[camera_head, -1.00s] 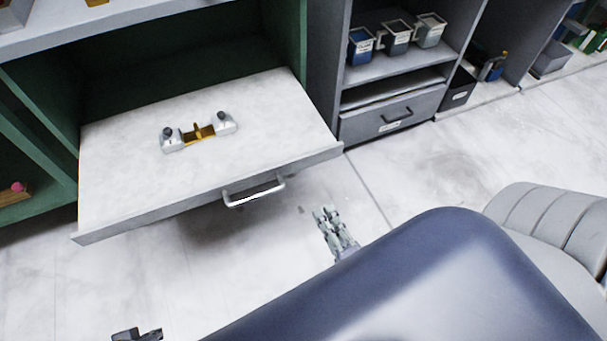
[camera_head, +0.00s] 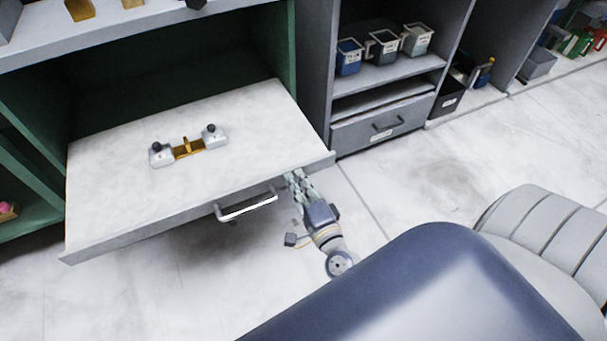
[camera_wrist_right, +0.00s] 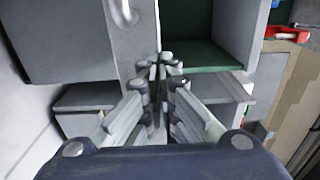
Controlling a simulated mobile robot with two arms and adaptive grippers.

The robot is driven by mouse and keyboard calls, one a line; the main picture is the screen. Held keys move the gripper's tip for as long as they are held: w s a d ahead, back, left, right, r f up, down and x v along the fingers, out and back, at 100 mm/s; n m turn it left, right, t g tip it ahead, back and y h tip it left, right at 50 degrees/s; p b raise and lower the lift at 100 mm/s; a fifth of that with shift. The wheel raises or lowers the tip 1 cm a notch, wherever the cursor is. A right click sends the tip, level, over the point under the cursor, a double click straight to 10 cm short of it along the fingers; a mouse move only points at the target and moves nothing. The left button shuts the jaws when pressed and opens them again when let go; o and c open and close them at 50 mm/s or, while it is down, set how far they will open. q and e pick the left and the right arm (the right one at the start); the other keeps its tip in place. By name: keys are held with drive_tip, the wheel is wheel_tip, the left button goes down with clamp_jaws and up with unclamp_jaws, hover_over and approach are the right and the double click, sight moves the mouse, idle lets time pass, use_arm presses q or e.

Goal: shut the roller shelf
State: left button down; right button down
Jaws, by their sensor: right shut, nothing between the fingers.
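The roller shelf (camera_head: 110,190) is a pale pull-out board, drawn well out of a green-walled cabinet. Its grey front edge (camera_head: 120,237) carries a metal bar handle (camera_head: 247,207), which also shows at the top of the right wrist view (camera_wrist_right: 124,12). A white and brass fixture with dark knobs (camera_head: 187,148) lies on the board. My right gripper (camera_head: 296,178) is shut and empty, with its fingertips at the shelf front near its right end, right of the handle. The fingers also show in the wrist view (camera_wrist_right: 160,68). I cannot tell whether they touch the front. My left gripper is out of view.
A grey cabinet with a closed drawer (camera_head: 382,130) and several labelled bins, including a blue one (camera_head: 348,58), stands to the right. A black bin (camera_head: 449,92) sits beside it. The pale floor (camera_head: 420,180) is clear in front.

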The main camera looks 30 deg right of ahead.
drive_tip(key=shift+w, duration=0.2)
drive_tip(key=shift+w, duration=0.1)
